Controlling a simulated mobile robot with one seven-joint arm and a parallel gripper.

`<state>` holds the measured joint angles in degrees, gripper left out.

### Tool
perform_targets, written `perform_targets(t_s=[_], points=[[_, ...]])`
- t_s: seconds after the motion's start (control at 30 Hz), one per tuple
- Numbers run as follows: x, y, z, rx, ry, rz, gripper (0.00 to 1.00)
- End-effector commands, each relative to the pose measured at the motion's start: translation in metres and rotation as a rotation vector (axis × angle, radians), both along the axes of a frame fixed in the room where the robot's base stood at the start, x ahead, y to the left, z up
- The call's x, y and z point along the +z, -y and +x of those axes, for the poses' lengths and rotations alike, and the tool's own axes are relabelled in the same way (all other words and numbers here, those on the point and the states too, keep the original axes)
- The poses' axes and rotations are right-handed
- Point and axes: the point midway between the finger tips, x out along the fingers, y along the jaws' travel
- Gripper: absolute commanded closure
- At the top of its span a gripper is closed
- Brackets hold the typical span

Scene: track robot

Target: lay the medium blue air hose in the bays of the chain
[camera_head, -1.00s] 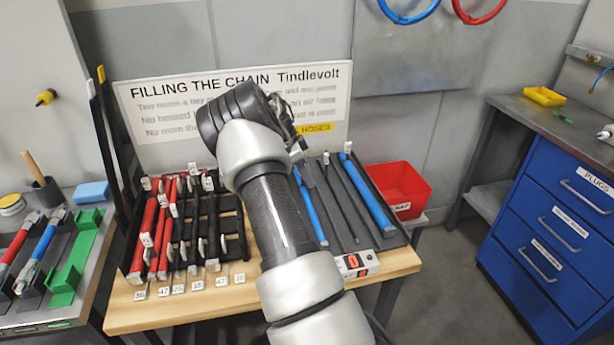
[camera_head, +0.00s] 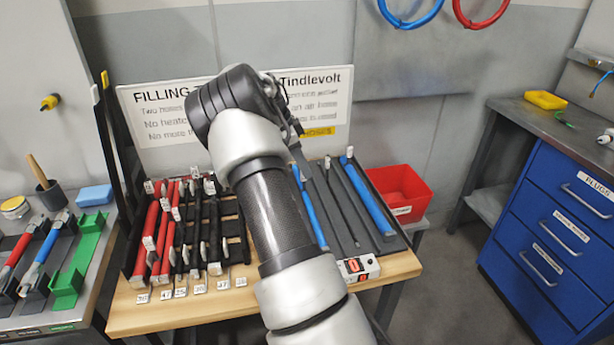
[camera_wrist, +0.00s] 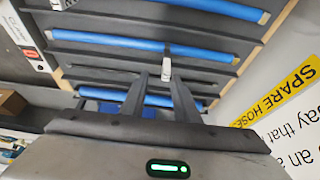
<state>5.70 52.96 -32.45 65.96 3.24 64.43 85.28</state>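Blue hoses lie side by side in the dark rack at the right of the bench, one partly behind my arm (camera_head: 312,215) and one farther right (camera_head: 367,195). In the wrist view, three blue hoses run across: one near the top (camera_wrist: 220,8), one in the middle (camera_wrist: 130,42) and one by my fingers (camera_wrist: 105,94). I cannot tell which is medium. My gripper (camera_wrist: 158,82) is open above the rack, with a white tag (camera_wrist: 166,69) showing between its fingers. In the head view my wrist mostly hides it. The black chain (camera_head: 228,228), left of my arm, holds red and black lines.
A sign (camera_head: 150,115) stands behind the bench. A red bin (camera_head: 410,180) is right of the rack, and a switch box (camera_head: 358,268) sits at the front edge. A green holder (camera_head: 75,270) and blue block (camera_head: 94,195) are on the left table.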

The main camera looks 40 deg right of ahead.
Motion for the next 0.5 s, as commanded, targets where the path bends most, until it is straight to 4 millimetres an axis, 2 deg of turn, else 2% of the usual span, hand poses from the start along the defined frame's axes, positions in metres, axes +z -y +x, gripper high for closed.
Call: perform_targets(t_s=[0.03,0.2,0.33,0.5], points=[[0.014,-0.005,0.003,0.003,0.003,-0.001,0.72],[0.052,-0.019,0.009,0.003,0.003,-0.001,0.72],[0.073,-0.027,0.012,0.002,0.002,-0.001,0.72],[0.089,-0.034,0.014,0.001,-0.001,-0.001,0.72]])
